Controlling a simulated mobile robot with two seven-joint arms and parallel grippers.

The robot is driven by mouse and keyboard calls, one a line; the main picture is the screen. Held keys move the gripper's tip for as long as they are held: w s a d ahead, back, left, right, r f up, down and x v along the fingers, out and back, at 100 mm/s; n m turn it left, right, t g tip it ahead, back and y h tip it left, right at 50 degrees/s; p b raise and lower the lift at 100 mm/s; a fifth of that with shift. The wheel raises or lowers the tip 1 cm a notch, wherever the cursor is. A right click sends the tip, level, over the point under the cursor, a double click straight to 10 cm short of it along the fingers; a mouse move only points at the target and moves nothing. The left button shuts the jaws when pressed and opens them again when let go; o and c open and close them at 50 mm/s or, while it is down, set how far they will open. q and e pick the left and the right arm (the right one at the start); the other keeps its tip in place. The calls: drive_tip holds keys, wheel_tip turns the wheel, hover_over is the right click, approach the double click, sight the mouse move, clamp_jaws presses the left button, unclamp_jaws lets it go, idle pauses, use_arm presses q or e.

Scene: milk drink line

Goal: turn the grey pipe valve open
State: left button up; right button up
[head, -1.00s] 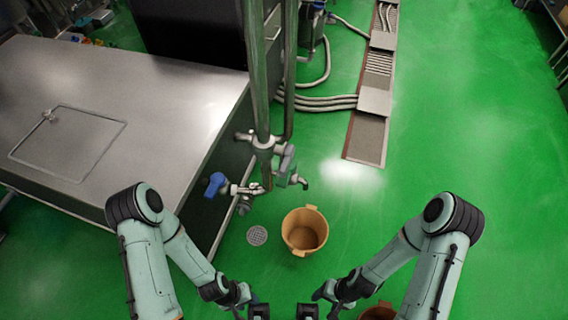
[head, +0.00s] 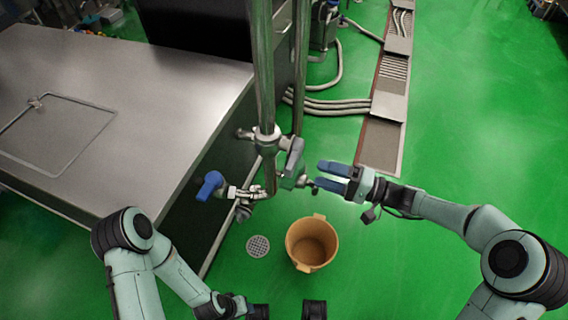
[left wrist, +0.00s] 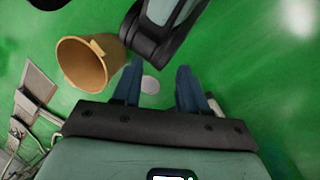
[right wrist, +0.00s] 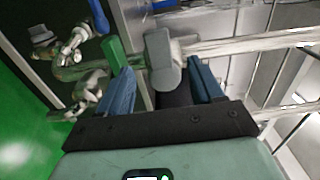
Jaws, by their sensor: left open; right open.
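The grey pipe valve (head: 294,156) has a grey lever handle and sits on the vertical steel pipe beside the table. My right gripper (head: 321,174) is open, just right of the valve, with its blue fingers pointing at it. In the right wrist view, the grey handle (right wrist: 163,60) appears between the two open fingers, at about their tips. I cannot tell whether they touch it. My left gripper (left wrist: 157,73) is open and empty in the left wrist view, low over the green floor.
A blue-handled valve (head: 210,185) is on the same pipework, to the left. An orange bucket (head: 312,243) stands on the floor below, next to a round drain (head: 258,246). A steel table (head: 130,90) fills the left. The floor at right is clear.

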sight(295, 166)
use_arm(q)
drive_tip(key=shift+w+a+f+b, duration=0.45)
drive_tip(key=shift+w+f, duration=0.15)
drive_tip(key=shift+w, duration=0.1)
use_arm(e)
drive_tip(key=x, duration=1.1)
drive_tip(key=shift+a+f, duration=0.15)
use_arm(q)
drive_tip(key=shift+d, duration=0.1)
use_arm(e)
clamp_jaws()
use_arm(q)
drive_tip(key=shift+s+r, duration=0.1)
